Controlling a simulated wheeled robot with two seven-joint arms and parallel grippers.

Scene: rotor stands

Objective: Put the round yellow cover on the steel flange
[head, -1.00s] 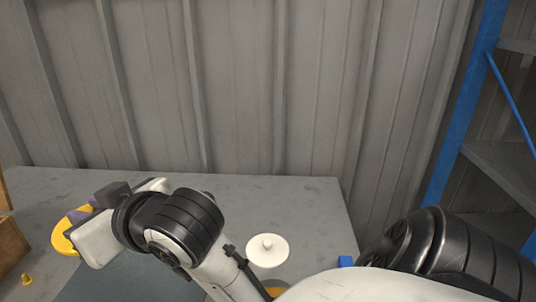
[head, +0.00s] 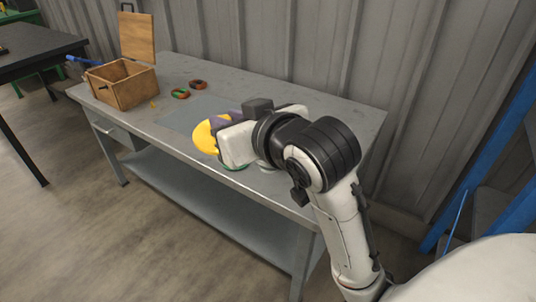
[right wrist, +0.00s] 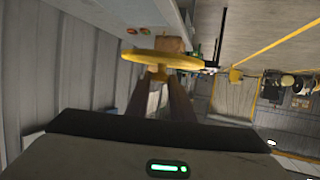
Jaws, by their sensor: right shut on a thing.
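The round yellow cover (head: 203,137) is in my right gripper (head: 222,121), above the front part of the grey workbench. In the right wrist view the cover (right wrist: 165,59) appears as a flat yellow disc with a stem between my two fingertips (right wrist: 161,74). My right gripper is shut on it. My gripper and wrist hide part of the cover in the head view. I cannot make out the steel flange; my right arm hides part of the bench. My left gripper is not in view.
An open wooden box (head: 124,92) stands at the bench's left end. A green-rimmed thing (head: 232,167) shows partly below my gripper. The bench's back right is clear.

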